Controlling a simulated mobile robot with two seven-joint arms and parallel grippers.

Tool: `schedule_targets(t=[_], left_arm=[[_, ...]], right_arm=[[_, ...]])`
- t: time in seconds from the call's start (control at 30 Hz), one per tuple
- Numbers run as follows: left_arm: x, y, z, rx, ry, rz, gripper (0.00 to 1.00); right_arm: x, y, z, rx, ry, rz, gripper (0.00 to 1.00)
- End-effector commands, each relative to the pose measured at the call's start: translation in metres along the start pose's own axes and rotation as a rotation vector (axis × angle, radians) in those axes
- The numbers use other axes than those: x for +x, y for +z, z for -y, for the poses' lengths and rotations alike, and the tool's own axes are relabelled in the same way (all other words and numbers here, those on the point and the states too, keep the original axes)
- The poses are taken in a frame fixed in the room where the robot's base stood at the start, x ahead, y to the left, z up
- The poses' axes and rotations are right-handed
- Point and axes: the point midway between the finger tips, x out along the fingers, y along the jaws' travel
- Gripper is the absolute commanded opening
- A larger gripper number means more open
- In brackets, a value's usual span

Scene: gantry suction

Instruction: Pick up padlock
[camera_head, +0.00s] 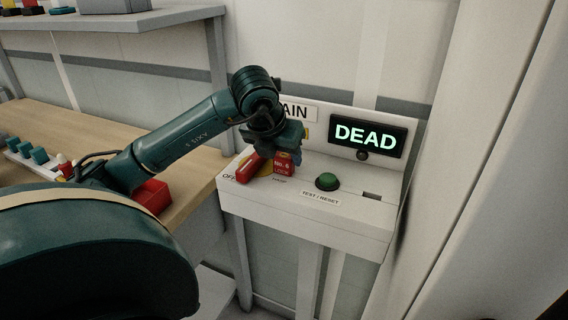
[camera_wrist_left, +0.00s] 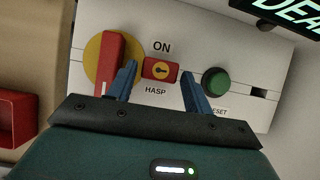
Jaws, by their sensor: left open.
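The padlock (camera_wrist_left: 160,70) is a small red block with a yellow keyhole face, between the ON and HASP labels on the white panel in the left wrist view. In the head view its red side (camera_head: 287,166) shows lettering, just below my left gripper (camera_head: 277,150). My left gripper is open, and its two blue fingers (camera_wrist_left: 158,76) show to the left and right of the padlock. I cannot tell whether they touch it or how far they reach along it. The padlock's shackle is hidden. My right gripper is not in view.
A red rotary handle (camera_wrist_left: 111,62) on a yellow disc sits close left of the padlock. A green button (camera_head: 327,181) and a slot (camera_head: 372,196) are to the right. A DEAD display (camera_head: 367,136) stands behind. A wooden bench (camera_head: 190,160) with a red box (camera_head: 152,196) is left.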

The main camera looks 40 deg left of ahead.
Motion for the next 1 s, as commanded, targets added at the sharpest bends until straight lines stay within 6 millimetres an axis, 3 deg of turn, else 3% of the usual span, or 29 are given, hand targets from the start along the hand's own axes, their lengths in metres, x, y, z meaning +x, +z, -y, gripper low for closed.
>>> schedule_targets(t=[0.2,0.47,0.9,1.0], left_arm=[[0.025,0.001,-0.001,0.001,0.001,-0.001,0.51],[0.027,0.001,-0.001,0.001,0.001,0.000,0.50],[0.026,0.001,-0.001,0.001,0.001,0.000,0.14],[0.026,0.002,-0.001,0.000,0.000,0.002,0.14]], right_arm=[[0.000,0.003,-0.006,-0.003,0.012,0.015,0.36],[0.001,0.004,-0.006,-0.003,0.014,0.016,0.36],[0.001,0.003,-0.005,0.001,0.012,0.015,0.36],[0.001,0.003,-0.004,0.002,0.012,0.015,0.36]])
